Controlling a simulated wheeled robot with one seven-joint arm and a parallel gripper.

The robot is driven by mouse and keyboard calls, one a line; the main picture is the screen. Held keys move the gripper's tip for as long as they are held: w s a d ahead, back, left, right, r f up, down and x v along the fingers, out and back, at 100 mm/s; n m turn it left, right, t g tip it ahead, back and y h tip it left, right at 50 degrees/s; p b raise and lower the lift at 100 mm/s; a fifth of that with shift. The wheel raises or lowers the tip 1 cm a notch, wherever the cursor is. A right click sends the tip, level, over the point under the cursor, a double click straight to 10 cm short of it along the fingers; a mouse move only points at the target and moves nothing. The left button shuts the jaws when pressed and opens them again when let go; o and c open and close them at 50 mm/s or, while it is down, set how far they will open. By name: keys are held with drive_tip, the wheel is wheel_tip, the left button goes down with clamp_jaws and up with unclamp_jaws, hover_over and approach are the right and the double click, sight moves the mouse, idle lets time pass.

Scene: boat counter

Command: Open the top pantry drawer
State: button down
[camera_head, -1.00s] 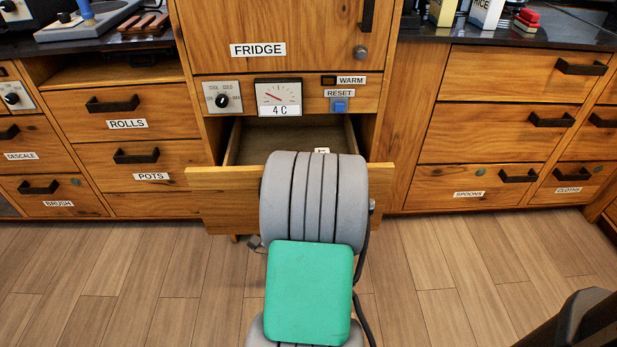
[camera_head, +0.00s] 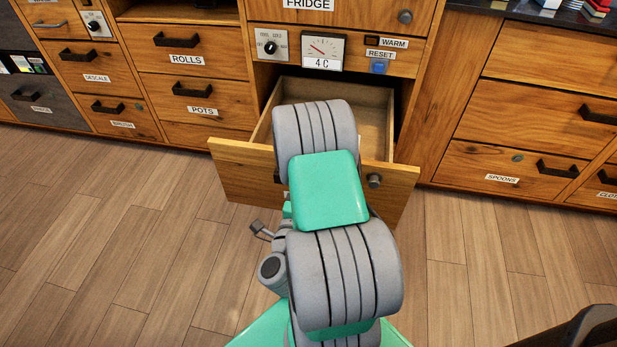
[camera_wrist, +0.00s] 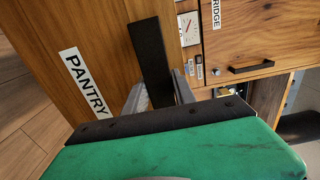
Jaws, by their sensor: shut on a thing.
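The pantry drawer (camera_head: 240,172) stands pulled well out below the fridge panel, and part of its open inside shows in the head view. In the wrist view its wooden front (camera_wrist: 95,35) carries a white PANTRY label (camera_wrist: 84,83) and a black bar handle (camera_wrist: 148,50). My gripper (camera_wrist: 158,86) has its two grey fingers on either side of this handle and is shut on it. In the head view my arm hides the handle, the gripper and the middle of the drawer.
The fridge panel (camera_head: 345,15) with a dial, gauge and blue reset button (camera_head: 379,67) is above the drawer. Shut drawers labelled ROLLS (camera_head: 195,50) and POTS (camera_head: 200,97) stand left, and SPOONS (camera_head: 500,172) stands right. The wooden floor (camera_head: 130,250) in front is clear.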

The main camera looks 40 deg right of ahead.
drive_tip(key=shift+s+a, duration=0.1)
drive_tip(key=shift+a, duration=0.1)
drive_tip(key=c, duration=1)
unclamp_jaws()
drive_tip(key=shift+c, duration=0.6)
